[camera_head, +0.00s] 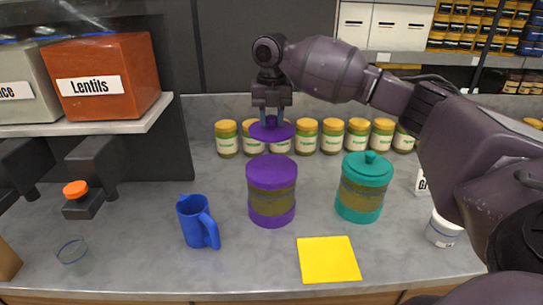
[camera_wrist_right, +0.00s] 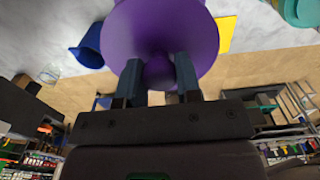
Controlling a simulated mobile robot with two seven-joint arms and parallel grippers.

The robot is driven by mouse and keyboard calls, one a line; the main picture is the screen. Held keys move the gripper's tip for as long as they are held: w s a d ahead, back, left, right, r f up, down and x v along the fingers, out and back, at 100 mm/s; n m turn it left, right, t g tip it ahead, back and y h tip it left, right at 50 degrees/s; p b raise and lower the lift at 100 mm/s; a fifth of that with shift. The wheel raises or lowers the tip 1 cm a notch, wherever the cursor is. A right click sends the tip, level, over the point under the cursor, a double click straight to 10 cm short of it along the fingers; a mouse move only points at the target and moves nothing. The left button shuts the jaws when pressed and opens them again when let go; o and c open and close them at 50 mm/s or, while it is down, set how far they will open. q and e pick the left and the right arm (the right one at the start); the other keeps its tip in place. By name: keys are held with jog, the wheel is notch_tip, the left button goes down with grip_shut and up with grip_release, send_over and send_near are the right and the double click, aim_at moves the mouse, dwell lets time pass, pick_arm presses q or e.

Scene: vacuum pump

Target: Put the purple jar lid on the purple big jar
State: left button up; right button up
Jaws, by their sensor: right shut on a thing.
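The purple big jar (camera_head: 272,205) stands upright on the grey counter. My right gripper (camera_head: 271,117) is shut on the knob of the purple jar lid (camera_head: 271,131) and holds the lid roughly level. The lid appears above and behind the jar in the head view, apart from it. In the right wrist view, the lid (camera_wrist_right: 160,35) fills the upper middle, with its knob between the two fingers of the gripper (camera_wrist_right: 158,75); it hides the jar there. My left gripper is not in view.
A teal lidded jar (camera_head: 362,190) stands right of the purple jar. A blue mug (camera_head: 198,222) is at its left, and a yellow sheet (camera_head: 328,260) lies in front. Several yellow-lidded jars (camera_head: 306,138) line the back. A clear glass (camera_head: 73,256) stands front left.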

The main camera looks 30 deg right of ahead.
notch_tip(320, 180, down, 6)
jog(key=shift+r, duration=0.2)
jog(key=shift+f, duration=2.8)
jog(key=shift+f+p, duration=0.1)
jog(key=shift+p, duration=0.2)
jog(key=o, duration=1)
jog(key=shift+r, duration=0.25)
notch_tip(320, 180, up, 12)
jog(key=shift+f+b, duration=0.1)
jog(key=shift+b, duration=0.35)
jog(key=shift+f, duration=0.1)
